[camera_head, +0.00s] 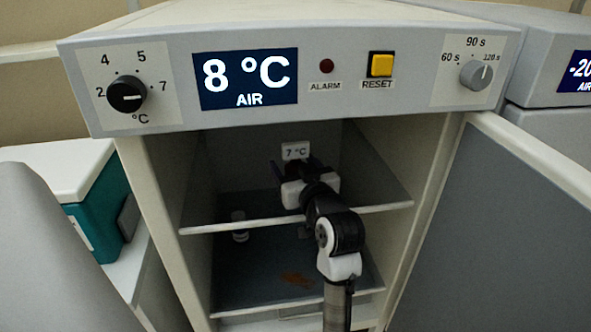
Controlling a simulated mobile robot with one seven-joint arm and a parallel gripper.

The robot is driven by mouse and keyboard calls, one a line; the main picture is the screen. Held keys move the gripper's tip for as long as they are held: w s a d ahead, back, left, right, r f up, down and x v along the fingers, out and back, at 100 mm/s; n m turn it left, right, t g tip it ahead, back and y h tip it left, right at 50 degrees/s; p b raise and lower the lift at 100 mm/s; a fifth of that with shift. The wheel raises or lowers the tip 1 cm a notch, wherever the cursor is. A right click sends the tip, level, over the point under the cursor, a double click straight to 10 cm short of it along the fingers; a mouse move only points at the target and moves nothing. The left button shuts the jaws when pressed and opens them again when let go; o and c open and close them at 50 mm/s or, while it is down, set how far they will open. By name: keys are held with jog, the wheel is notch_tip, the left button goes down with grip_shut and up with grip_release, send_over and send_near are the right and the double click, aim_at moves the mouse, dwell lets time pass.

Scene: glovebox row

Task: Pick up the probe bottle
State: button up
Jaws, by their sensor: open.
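The jaws are open. I cannot tell how far the fingers are from the bottle. A small white container (239,228) shows lower left, apparently below the upper shelf.
The upper shelf (215,209) has a pale front edge below my arm. The control panel (330,65) overhangs the opening. The open door (500,230) stands at right. A teal box (100,215) is at left.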

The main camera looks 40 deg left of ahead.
jog(key=shift+w+a, duration=0.3)
jog(key=shift+a, duration=0.2)
jog(key=c, duration=1.1)
jog(key=shift+r, duration=0.15)
